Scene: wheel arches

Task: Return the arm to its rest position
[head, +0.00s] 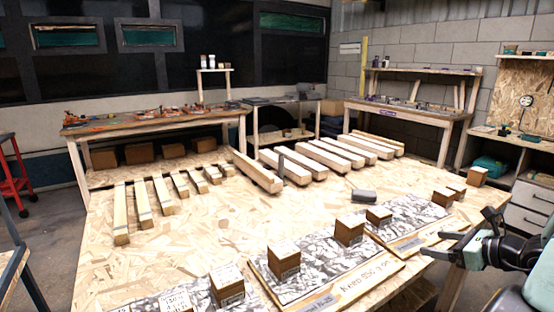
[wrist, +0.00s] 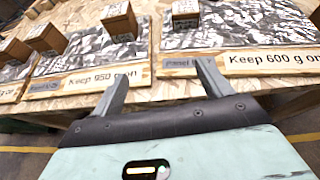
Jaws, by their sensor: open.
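My gripper (head: 448,245) is at the right of the head view, near the table's right edge, with my arm behind it. In the wrist view its two fingers (wrist: 160,85) stand wide apart with nothing between them. The gripper is open and empty. Beyond the fingertips lies the front edge of the OSB table (head: 170,235), with label strips reading "Keep 950 g on" (wrist: 95,80) and "Keep 600 g on" (wrist: 268,60). Whether the fingers touch the table cannot be told.
Wooden blocks (head: 284,260) stand on several grey-patterned panels (head: 325,268) along the table's near side. Beams (head: 257,170), short slats (head: 143,205) and a dark grey block (head: 364,196) lie farther back. Workbenches (head: 150,122) line the walls. Floor shows at the left.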

